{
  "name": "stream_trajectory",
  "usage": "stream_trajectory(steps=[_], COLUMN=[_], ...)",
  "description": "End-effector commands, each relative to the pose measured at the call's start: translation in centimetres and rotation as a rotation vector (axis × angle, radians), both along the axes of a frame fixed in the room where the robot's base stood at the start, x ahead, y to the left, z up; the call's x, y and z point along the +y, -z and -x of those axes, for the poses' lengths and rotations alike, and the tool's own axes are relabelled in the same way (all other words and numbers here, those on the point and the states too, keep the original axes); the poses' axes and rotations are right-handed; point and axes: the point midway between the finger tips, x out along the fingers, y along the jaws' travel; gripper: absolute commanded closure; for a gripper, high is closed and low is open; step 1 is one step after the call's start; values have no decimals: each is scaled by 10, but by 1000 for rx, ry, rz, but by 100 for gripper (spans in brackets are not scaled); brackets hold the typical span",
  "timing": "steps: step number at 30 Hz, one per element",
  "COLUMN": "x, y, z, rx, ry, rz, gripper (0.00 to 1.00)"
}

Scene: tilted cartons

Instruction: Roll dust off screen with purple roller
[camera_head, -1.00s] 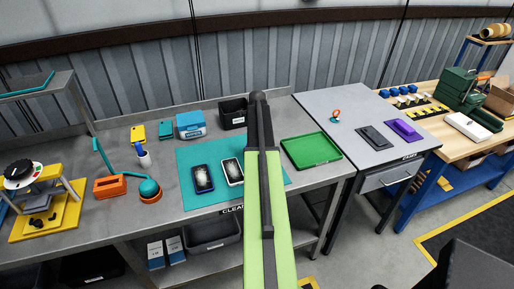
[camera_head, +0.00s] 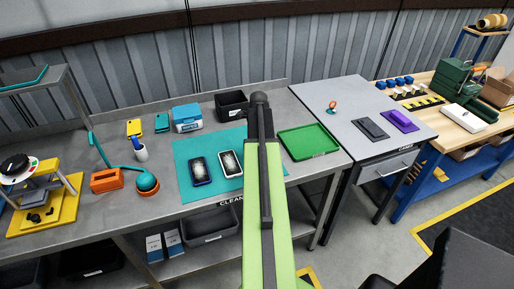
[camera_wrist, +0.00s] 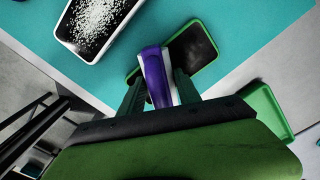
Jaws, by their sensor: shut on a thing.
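My gripper (camera_wrist: 160,90) is shut on the purple roller (camera_wrist: 153,70), whose purple part has a white strip beside it. In the wrist view the roller overlaps the left part of a green-edged phone (camera_wrist: 198,48) with a dark screen; I cannot tell whether it touches. A white phone (camera_wrist: 98,22) with a patch of white dust lies to the upper left. In the head view that white phone (camera_head: 231,162) and a dark blue phone (camera_head: 201,170) with dust on its screen lie on the teal mat (camera_head: 184,148). My arm hides the gripper, roller and green phone there.
A green tray (camera_head: 308,142) lies right of the mat; its edge shows in the wrist view (camera_wrist: 268,110). A teal lamp (camera_head: 147,182), an orange block (camera_head: 106,180), a blue box (camera_head: 186,118) and a black bin (camera_head: 232,104) stand on the bench (camera_head: 70,150).

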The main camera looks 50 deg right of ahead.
Motion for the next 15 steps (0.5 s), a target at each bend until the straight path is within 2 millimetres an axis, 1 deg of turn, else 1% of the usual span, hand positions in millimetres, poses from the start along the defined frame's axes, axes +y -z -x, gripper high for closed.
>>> stream_trajectory(steps=[5,15], x=[4,25], y=[1,0], z=[5,30], rx=[4,4], ry=[1,1], rz=[-5,-5], gripper=[98,98])
